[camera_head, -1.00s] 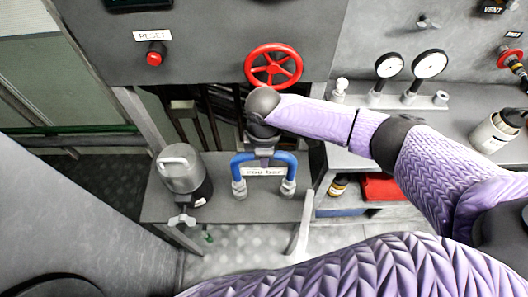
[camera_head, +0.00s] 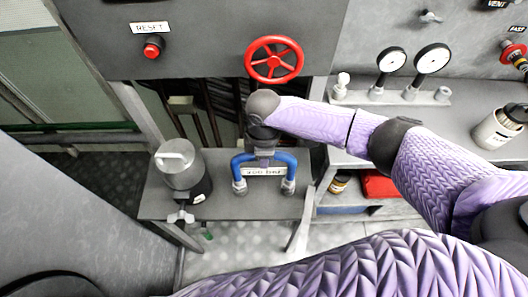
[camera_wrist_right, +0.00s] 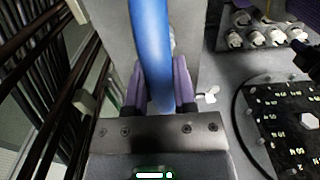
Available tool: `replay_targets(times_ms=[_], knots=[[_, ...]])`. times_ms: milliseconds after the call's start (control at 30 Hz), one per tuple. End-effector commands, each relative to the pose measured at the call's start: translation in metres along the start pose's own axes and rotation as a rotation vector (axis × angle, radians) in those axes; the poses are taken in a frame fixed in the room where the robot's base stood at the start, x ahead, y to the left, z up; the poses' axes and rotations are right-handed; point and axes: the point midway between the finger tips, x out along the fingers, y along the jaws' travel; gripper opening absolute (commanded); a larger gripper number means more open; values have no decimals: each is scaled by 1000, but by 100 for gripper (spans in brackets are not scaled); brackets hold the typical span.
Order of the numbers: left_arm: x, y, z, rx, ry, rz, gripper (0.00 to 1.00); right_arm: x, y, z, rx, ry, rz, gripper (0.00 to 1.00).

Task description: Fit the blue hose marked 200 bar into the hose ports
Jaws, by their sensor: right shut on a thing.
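The blue hose (camera_head: 291,161) is a U-shaped loop with grey metal end fittings and a white tag reading 200 bar. My right gripper (camera_head: 264,160) is shut on the top of its arch, with the ends pointing down over the grey bench. Whether the fittings touch the bench cannot be told. In the right wrist view the hose (camera_wrist_right: 152,45) runs between the two purple fingers of the right gripper (camera_wrist_right: 158,88). Several pale port-like fittings (camera_wrist_right: 257,38) show at the upper right of that view. My left gripper is not in view.
A grey canister (camera_head: 181,170) stands left of the hose on the bench (camera_head: 225,205). A red handwheel (camera_head: 273,60) and a red reset button (camera_head: 152,51) are on the panel above. Gauges (camera_head: 432,59) stand at the right. A shelf holds a red box (camera_head: 380,184).

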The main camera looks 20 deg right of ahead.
Motion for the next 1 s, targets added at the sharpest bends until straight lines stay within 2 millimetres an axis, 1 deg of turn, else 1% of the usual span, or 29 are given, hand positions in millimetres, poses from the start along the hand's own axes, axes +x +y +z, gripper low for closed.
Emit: replay_targets(times_ms=[200, 400, 433, 467, 500, 567, 600, 867, 967, 1000], knots=[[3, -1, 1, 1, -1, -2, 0, 5, 0, 0, 0, 0, 0, 0], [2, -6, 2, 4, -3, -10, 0, 4, 0, 0, 0, 0, 1, 0], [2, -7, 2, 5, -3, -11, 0, 4, 0, 0, 0, 0, 1, 37], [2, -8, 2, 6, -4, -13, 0, 4, 0, 0, 0, 0, 1, 43], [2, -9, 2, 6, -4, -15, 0, 4, 0, 0, 0, 0, 1, 52], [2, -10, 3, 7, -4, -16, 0, 4, 0, 0, 0, 0, 1, 64], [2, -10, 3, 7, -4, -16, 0, 4, 0, 0, 0, 0, 1, 73], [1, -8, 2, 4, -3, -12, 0, 2, 0, 0, 0, 0, 0, 74], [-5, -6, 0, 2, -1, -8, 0, -16, 1, 0, 0, 1, 2, 74], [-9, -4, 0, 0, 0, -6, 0, -27, 1, 0, 0, 1, 4, 74]])
